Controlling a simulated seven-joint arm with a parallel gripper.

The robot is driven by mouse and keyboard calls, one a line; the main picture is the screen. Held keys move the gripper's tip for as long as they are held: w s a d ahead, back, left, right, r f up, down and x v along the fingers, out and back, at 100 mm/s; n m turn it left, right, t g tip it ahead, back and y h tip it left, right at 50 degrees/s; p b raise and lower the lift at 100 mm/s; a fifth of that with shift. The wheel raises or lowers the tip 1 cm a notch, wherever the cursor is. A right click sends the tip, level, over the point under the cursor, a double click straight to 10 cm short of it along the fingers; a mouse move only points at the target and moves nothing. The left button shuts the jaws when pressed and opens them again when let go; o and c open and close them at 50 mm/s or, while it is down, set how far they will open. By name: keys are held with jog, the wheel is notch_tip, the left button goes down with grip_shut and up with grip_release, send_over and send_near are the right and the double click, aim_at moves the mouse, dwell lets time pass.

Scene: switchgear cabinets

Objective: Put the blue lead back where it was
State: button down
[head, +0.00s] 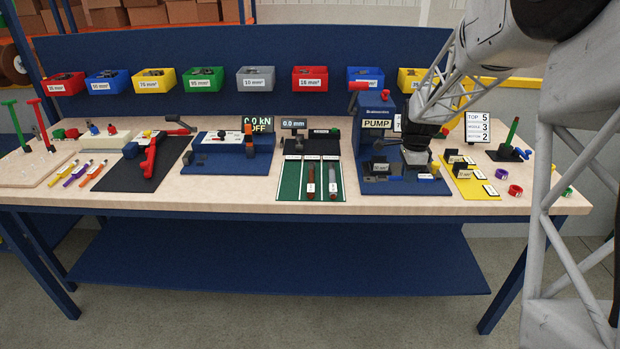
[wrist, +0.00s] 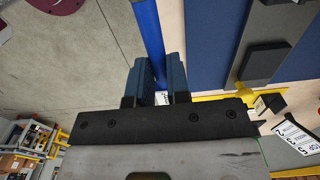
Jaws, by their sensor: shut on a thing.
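My gripper (head: 415,163) is low over the right part of the blue pump station (head: 375,186).
A yellow mat (head: 478,186) with several black blocks lies right of my gripper. A sign reading TOP 5 (head: 477,127) stands behind it. A green mat (head: 290,180) with rods lies left of the pump station. Coloured bins (head: 257,79) line the back panel.

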jog(key=s+a, duration=0.2)
jog(key=a, duration=1.2)
jog(key=s+a, duration=0.2)
jog(key=a, duration=1.3)
jog(key=shift+s+f, duration=0.25)
jog(key=shift+f, duration=0.05)
jog(key=w+a, duration=0.1)
jog(key=w, duration=0.4)
jog(key=w+a+f, duration=0.1)
jog(key=w, duration=0.4)
jog(key=w+a, duration=0.2)
jog(key=w, duration=0.3)
jog(key=shift+w+a+f, duration=0.1)
jog(key=shift+w+f, duration=0.1)
jog(key=shift+w, duration=0.05)
jog(key=shift+f, duration=1.8)
jog(key=shift+f, duration=0.3)
jog(key=c, duration=1.1)
grip_release()
jog(key=shift+r, duration=0.15)
